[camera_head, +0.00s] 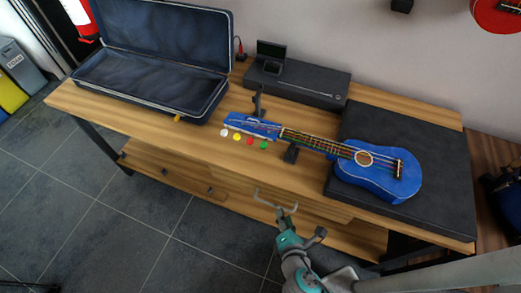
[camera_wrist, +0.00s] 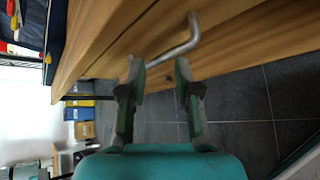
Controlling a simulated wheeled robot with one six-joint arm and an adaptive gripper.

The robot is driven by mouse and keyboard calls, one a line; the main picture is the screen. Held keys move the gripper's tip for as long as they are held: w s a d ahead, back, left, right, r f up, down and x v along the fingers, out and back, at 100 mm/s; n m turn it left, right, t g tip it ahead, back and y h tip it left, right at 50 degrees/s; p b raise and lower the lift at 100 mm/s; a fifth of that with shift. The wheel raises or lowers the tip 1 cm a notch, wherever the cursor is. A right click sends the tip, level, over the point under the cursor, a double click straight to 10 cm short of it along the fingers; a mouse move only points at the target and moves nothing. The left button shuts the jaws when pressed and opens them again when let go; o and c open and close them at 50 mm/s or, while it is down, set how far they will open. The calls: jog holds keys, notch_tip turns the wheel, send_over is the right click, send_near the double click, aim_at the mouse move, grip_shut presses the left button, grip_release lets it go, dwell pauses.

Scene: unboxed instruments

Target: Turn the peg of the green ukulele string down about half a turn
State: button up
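The blue ukulele (camera_head: 378,178) lies face up, its body on a dark mat and its neck toward the left. Four coloured pegs stick out along the near side of its headstock (camera_head: 252,126): white, yellow, red and green. The green peg (camera_head: 264,145) is rightmost, closest to the neck. The strings run along the neck; which one is green is too small to tell. My gripper (camera_head: 300,229) is in front of the table's near edge, below and right of the pegs. In the wrist view my gripper (camera_wrist: 158,72) has its fingers apart, with nothing visibly clasped between them.
A bent metal rod (camera_wrist: 178,48) is at the table's front, just beyond my fingertips; it also shows in the head view (camera_head: 277,204). An open case (camera_head: 150,87) and dark box (camera_head: 310,87) stand behind. Bare wood (camera_head: 190,137) lies left of the pegs.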

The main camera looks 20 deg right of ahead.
jog(key=w+a+r+n+t+h, duration=0.1)
jog(key=w+a+r+n+h, duration=0.3)
jog(key=w, duration=0.3)
jog(key=n+h, duration=0.1)
jog(key=h, duration=0.4)
send_near(262, 148)
jog(key=x, duration=0.8)
jog(key=shift+w+d, duration=0.25)
jog(key=shift+w, duration=0.05)
jog(key=shift+c, duration=0.2)
grip_shut()
